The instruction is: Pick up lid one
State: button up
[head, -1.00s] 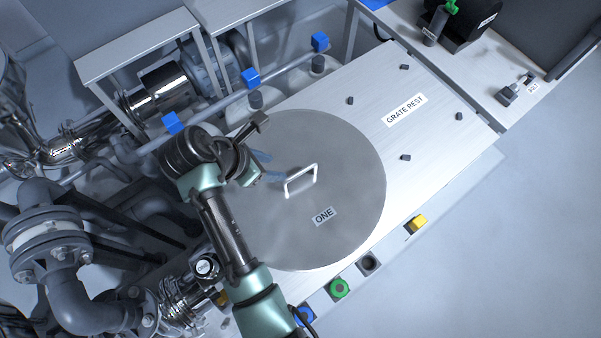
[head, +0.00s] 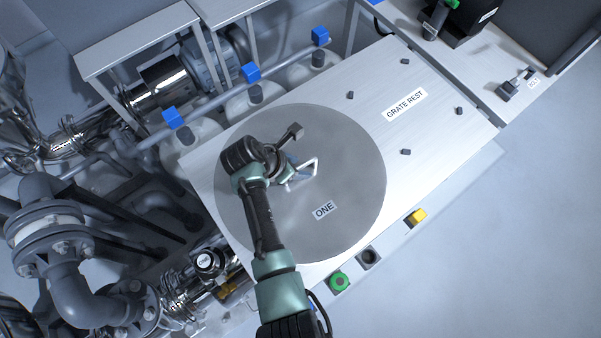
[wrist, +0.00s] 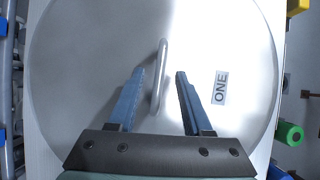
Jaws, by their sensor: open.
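Lid one (head: 345,215) is a round grey metal disc labelled ONE, lying flat on the pale metal top. Its upright bar handle (head: 314,165) stands near its middle. The lid fills most of the wrist view (wrist: 80,60), where the handle (wrist: 161,65) also shows. My gripper (head: 291,175) is over the lid at the handle. In the wrist view my gripper (wrist: 157,72) is open, with one blue finger on each side of the handle's line. I cannot tell how far the fingertips are above the lid. In the head view my arm hides part of the lid's left side.
The plate labelled GRATE REST (head: 440,130) has several short dark pegs. A yellow block (head: 415,217), a dark socket (head: 370,257) and a green knob (head: 339,281) line the front edge. Blue-capped fittings (head: 252,73) and pipes (head: 75,290) crowd the left.

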jog(key=shift+f, duration=0.1)
grip_shut()
dwell(1.3)
jog(key=shift+w, duration=0.15)
